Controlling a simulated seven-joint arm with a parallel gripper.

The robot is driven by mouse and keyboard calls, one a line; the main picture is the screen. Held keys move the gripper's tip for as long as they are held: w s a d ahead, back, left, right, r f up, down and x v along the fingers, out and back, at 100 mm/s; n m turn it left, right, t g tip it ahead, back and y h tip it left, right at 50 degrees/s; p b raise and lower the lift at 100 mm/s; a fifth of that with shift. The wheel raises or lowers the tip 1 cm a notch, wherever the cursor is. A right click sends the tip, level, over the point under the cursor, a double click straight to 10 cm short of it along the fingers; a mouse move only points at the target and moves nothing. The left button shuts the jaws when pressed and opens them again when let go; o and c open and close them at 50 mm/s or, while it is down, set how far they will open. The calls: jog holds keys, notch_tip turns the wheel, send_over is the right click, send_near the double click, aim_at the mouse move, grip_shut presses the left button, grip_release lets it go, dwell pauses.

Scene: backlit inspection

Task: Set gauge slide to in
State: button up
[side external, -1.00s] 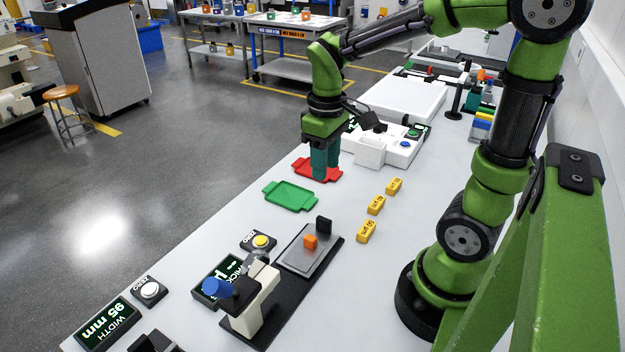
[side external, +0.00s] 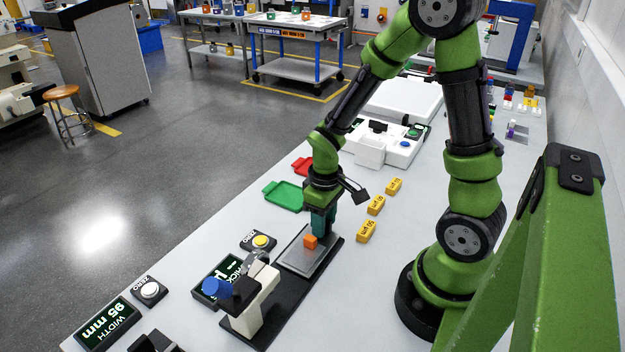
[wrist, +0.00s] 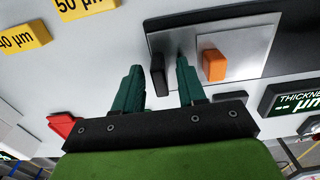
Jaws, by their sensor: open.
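The gauge slide is a grey plate (side external: 297,260) on a long black base, at the end away from the cream gauge stand (side external: 262,300) with its blue knob (side external: 217,288). An orange block (side external: 310,241) sits on the plate; both plate (wrist: 252,55) and block (wrist: 214,65) also show in the wrist view. A black upright handle (wrist: 158,75) stands at the plate's edge; in the side view my gripper hides it. My gripper (side external: 322,228) is low over that end of the plate. In the wrist view its teal fingers (wrist: 158,66) are open, with the handle between them.
The thickness display (side external: 212,283) and a yellow zero button (side external: 261,241) lie beside the gauge. Several yellow gauge blocks (side external: 366,231) stand to the right. Green (side external: 284,196) and red (side external: 301,165) trays lie behind. A width display (side external: 108,325) is at front left.

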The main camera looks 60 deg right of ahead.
aim_at(296, 264)
grip_shut()
dwell(0.3)
jog(key=a, duration=1.1)
jog(key=shift+a, duration=0.35)
grip_release()
jog(key=shift+d, duration=0.1)
notch_tip(296, 264, up, 17)
